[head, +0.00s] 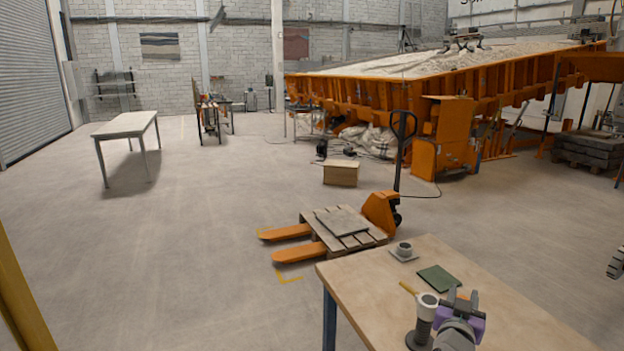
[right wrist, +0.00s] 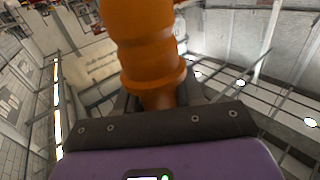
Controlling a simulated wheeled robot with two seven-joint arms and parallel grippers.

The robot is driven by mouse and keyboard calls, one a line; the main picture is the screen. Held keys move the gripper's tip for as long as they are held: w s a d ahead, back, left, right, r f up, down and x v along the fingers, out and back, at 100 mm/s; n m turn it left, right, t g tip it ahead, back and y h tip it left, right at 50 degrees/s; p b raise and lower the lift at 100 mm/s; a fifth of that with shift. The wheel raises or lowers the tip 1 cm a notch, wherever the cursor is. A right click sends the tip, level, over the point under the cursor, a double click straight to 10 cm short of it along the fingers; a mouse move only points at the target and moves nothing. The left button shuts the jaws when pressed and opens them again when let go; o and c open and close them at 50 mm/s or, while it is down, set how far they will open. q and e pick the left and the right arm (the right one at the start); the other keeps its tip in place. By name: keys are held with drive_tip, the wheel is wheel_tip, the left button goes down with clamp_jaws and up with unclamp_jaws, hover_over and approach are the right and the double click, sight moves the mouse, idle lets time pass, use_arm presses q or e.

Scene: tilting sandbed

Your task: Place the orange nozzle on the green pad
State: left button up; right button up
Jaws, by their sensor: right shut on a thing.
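My right gripper (head: 462,297), with a purple body, is above the near part of the wooden table. In the right wrist view it is shut on the orange nozzle (right wrist: 147,50), a ridged orange piece that rises from between the dark fingers. In the head view the nozzle is mostly hidden by the gripper. The green pad (head: 439,278) lies flat on the table, beyond the gripper and a little to its left in the picture. Nothing rests on the pad. My left gripper is not in view.
The wooden table (head: 372,290) also holds a grey cup (head: 404,248) on a saucer (head: 403,256), a thin yellow stick (head: 408,288) and a white-topped cylinder on a dark base (head: 424,315) left of the gripper. A pallet jack (head: 380,213) stands behind the table.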

drive_tip(key=s+a+f+n+t+y, duration=0.2)
drive_tip(key=a+f+n+y, duration=0.4)
drive_tip(key=a+f, duration=0.8)
drive_tip(key=a+y, duration=0.3)
drive_tip(key=shift+s+f+t, duration=0.2)
drive_tip(key=shift+s+t, duration=0.1)
drive_tip(key=shift+s, duration=0.05)
